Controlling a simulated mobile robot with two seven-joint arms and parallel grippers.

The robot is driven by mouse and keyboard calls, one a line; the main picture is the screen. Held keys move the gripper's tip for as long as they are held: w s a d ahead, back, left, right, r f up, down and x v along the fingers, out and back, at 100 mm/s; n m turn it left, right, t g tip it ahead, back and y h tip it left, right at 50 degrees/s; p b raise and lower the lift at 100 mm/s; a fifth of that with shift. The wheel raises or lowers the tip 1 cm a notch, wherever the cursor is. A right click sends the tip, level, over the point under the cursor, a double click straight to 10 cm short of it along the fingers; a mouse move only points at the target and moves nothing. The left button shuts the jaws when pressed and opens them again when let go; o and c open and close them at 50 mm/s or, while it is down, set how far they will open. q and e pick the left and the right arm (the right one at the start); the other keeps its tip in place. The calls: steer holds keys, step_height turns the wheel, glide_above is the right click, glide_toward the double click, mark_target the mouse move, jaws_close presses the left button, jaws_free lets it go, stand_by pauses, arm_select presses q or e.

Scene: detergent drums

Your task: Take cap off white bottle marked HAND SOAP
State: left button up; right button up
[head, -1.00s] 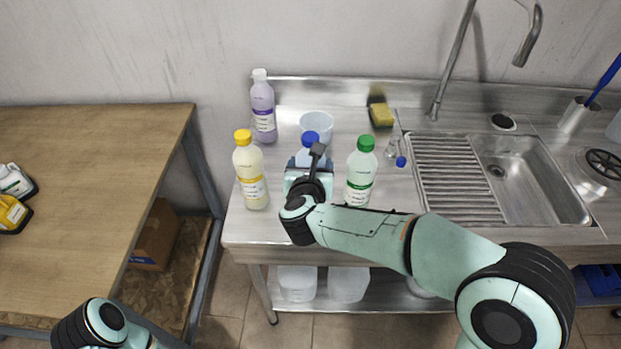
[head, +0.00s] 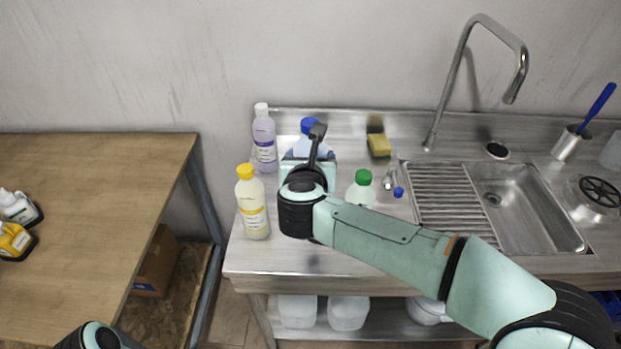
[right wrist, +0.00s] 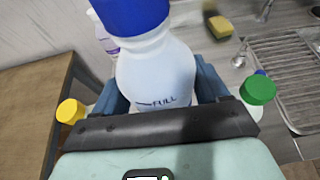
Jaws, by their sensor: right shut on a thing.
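A white bottle (right wrist: 160,75) with a blue cap (right wrist: 130,12) is in my right gripper (right wrist: 163,92); "FULL" is written on its side, and its blue cap is on. The fingers are shut on both sides of its body. In the head view the blue cap (head: 309,125) shows above my right gripper (head: 310,160), which hides most of the body. I cannot read HAND SOAP on any bottle. Only a part of my left arm shows at the bottom left of the head view; its gripper is out of view.
A yellow-capped bottle (head: 252,205) stands left of my right gripper, a purple bottle (head: 264,140) behind left, a green-capped bottle (head: 361,190) right. A small blue-capped item (head: 398,192), sponge (head: 379,145) and sink (head: 520,205) lie further right. The steel front left is clear.

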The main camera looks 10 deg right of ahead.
mark_target(310, 123)
step_height(310, 123, up, 8)
steer(key=shift+p, duration=0.75)
steer(key=o, duration=0.4)
steer(key=c, duration=0.6)
